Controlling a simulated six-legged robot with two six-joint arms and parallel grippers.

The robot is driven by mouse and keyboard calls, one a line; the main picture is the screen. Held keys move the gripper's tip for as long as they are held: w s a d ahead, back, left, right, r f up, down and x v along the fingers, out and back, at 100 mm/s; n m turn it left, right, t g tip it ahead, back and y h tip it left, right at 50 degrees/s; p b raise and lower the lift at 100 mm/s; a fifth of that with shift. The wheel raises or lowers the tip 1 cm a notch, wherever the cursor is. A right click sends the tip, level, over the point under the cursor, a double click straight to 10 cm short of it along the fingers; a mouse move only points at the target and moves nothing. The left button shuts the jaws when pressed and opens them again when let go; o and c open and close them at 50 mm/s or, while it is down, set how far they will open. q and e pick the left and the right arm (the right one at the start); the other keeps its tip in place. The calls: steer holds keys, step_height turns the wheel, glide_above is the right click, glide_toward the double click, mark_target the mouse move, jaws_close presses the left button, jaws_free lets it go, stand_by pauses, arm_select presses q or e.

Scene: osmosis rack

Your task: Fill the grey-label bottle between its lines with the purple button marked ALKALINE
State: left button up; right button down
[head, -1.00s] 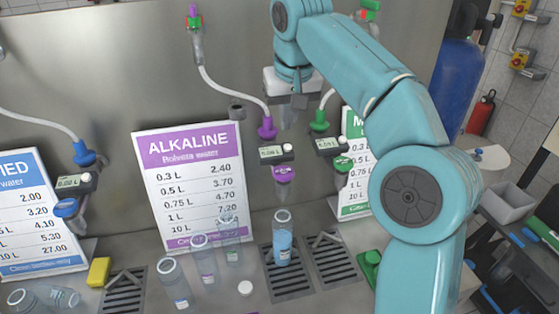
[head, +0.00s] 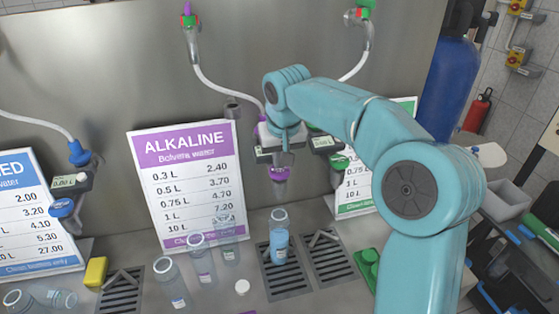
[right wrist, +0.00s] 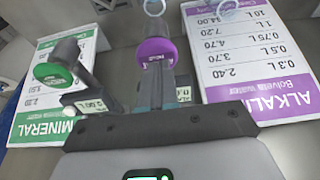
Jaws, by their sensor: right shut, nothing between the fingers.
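A bottle (head: 279,243) holding pale blue liquid stands upright on the drain grate below the purple ALKALINE spout; its label and lines are too small to read. The purple button piece (head: 280,174) is on that spout, and it also shows in the right wrist view (right wrist: 157,53). My right gripper (head: 284,147) is shut and empty, close above the purple piece; I cannot tell whether it touches. In the right wrist view the fingers (right wrist: 155,98) point at the purple piece. My left gripper is not in view.
The purple ALKALINE price board (head: 188,185) stands left of the spout. The green MINERAL spout piece (right wrist: 53,72) is beside the purple one. Several clear bottles stand at the left, one (head: 171,283) in front, with a white cap (head: 242,287) and a yellow block (head: 96,271).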

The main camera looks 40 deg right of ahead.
mark_target(279, 173)
steer(key=shift+f, duration=0.45)
steer(key=shift+w+d+f, duration=0.15)
steer(key=shift+f, duration=0.05)
steer(key=shift+f+b, duration=0.85)
steer(key=shift+s+a, duration=0.2)
steer(key=shift+f, duration=0.2)
stand_by(1.2)
steer(key=shift+r, duration=0.1)
stand_by(1.9)
